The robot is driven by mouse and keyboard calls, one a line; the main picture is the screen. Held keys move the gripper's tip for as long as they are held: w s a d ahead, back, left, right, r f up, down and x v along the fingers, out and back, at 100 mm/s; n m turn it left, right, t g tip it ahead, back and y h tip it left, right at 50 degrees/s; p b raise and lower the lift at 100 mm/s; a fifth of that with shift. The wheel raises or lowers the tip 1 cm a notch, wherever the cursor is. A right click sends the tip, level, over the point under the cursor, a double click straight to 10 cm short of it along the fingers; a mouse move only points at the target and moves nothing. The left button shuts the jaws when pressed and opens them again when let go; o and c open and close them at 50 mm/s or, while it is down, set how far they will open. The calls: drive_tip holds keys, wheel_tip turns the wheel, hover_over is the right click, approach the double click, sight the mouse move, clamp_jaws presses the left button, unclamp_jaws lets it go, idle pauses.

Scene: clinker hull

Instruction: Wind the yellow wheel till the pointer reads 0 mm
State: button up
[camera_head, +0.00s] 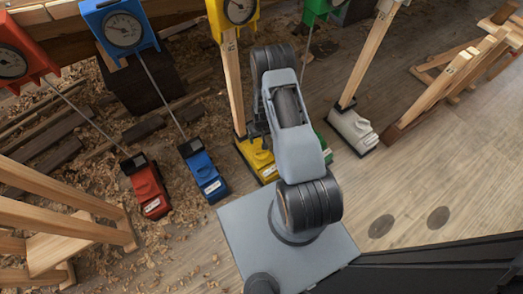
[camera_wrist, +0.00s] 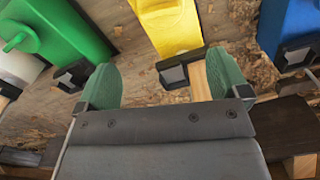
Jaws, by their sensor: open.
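The yellow jack unit (camera_head: 252,154) stands on the floor at the foot of a wooden prop, partly behind my arm. In the wrist view the yellow unit (camera_wrist: 176,28) lies beyond my fingertips, with a raised yellow part, perhaps the wheel (camera_wrist: 150,5), cut off by the top edge. The yellow dial (camera_head: 238,10) is at the top of the head view, partly cropped; its pointer reading is too small to tell. My gripper (camera_wrist: 165,78) is open, its two green fingers apart with nothing held. The yellow unit's black bracket (camera_wrist: 181,70) and wooden prop (camera_wrist: 201,88) show between them.
Green (camera_wrist: 52,32) and blue (camera_wrist: 288,28) units flank the yellow one in the wrist view. A red unit (camera_head: 150,190) and a white unit (camera_head: 353,130) stand farther out. Wooden props and thin rods rise toward the hull. Open floor (camera_head: 440,150) lies at right.

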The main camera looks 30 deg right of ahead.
sight(261, 153)
wheel_tip(261, 153, down, 14)
drive_tip(key=b, duration=0.4)
drive_tip(key=shift+r+b, duration=0.15)
drive_tip(key=shift+b, duration=0.25)
drive_tip(key=c, duration=0.9)
